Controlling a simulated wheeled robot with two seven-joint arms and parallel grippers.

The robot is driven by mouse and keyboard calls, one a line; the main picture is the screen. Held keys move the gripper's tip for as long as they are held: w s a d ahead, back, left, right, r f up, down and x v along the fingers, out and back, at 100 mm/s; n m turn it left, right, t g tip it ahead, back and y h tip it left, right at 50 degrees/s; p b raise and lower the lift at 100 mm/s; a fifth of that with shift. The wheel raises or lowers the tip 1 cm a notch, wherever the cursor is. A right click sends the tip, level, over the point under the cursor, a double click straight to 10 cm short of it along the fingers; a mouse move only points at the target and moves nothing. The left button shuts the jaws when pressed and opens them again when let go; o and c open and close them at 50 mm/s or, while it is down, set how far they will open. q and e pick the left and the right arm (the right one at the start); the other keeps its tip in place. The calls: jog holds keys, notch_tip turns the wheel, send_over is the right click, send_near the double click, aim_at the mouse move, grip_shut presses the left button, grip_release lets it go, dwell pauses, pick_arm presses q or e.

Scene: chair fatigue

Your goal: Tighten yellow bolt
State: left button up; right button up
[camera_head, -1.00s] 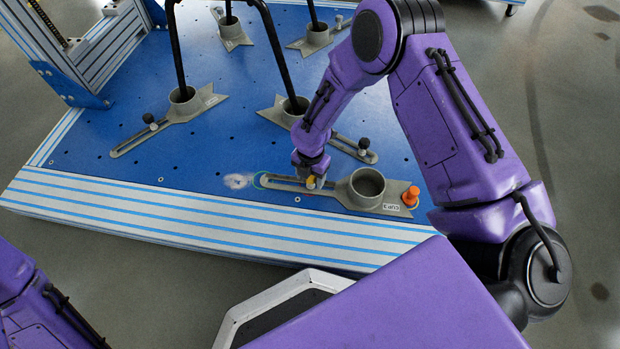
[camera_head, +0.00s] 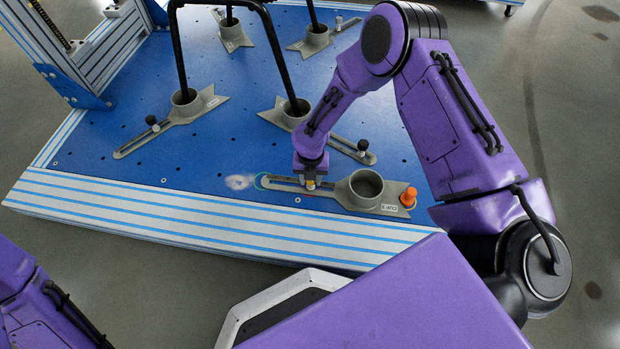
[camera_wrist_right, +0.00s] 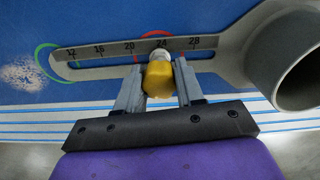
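The yellow bolt (camera_wrist_right: 158,78) stands in the slot of a grey slotted bracket (camera_wrist_right: 95,54), near the 24 mark, in the right wrist view. In the head view the bolt (camera_head: 310,184) shows as a small bit of yellow below my right gripper (camera_head: 311,178). In the wrist view the two fingers of my right gripper (camera_wrist_right: 158,88) stand on either side of the bolt's head. A gap shows at its right side; contact on the left is unclear. My left arm shows at the lower left of the head view, but its gripper is out of view.
The bracket has a round cup (camera_head: 367,186) and an orange knob (camera_head: 409,196) at its right end. Green (camera_wrist_right: 42,60) and red circles mark the blue platform (camera_head: 200,150). Other brackets hold black chair legs (camera_head: 182,50) behind.

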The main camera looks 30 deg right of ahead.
jog(key=shift+r+m+p, duration=0.2)
jog(key=shift+m+p, duration=0.35)
jog(key=shift+m, duration=0.15)
jog(key=shift+m+p, duration=0.3)
jog(key=shift+m, duration=0.3)
jog(key=shift+f+m, duration=0.15)
jog(key=shift+m, duration=0.55)
jog(key=o, duration=1)
